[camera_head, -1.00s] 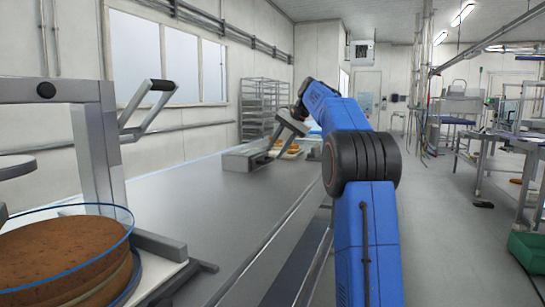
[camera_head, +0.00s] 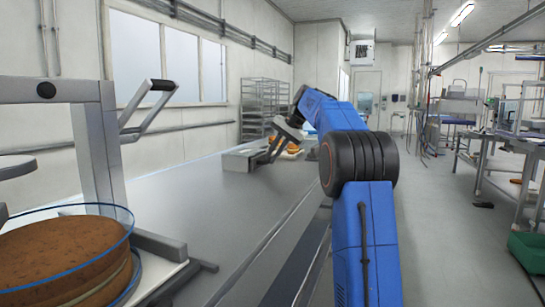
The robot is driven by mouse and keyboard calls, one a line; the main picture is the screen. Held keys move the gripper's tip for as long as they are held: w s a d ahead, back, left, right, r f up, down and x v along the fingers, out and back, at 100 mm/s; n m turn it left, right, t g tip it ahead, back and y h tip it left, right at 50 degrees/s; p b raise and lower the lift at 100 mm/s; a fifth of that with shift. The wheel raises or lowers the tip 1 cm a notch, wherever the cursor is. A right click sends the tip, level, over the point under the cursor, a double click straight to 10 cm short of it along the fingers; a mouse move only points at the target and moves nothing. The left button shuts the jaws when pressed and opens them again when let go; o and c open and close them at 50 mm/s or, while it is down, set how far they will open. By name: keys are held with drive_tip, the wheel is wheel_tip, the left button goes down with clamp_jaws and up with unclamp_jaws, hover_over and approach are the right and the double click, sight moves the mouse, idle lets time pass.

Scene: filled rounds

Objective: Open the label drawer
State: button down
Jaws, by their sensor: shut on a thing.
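A low grey metal box (camera_head: 237,161), which looks like the label drawer unit, sits on the far part of the long grey bench. My gripper (camera_head: 262,160) reaches down to the right side of this box from the end of my blue arm. The jaws are small in view and appear shut on the drawer at its right side. The handle and the exact grip are too small and partly covered to make out. I cannot tell how far the drawer stands out.
The grey bench top (camera_head: 205,205) is clear between the box and the near left. Orange-brown rounds (camera_head: 292,149) lie behind my gripper.

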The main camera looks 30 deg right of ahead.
drive_tip(key=s+d, duration=0.3)
drive_tip(key=s, duration=0.1)
drive_tip(key=s+d, duration=0.3)
drive_tip(key=s, duration=0.1)
drive_tip(key=s+d, duration=0.4)
drive_tip(key=shift+s, duration=0.35)
drive_tip(key=c, duration=1.8)
unclamp_jaws()
drive_tip(key=shift+o, duration=0.2)
drive_tip(key=shift+r, duration=0.1)
drive_tip(key=v, duration=1.7)
drive_tip(key=shift+r, duration=0.1)
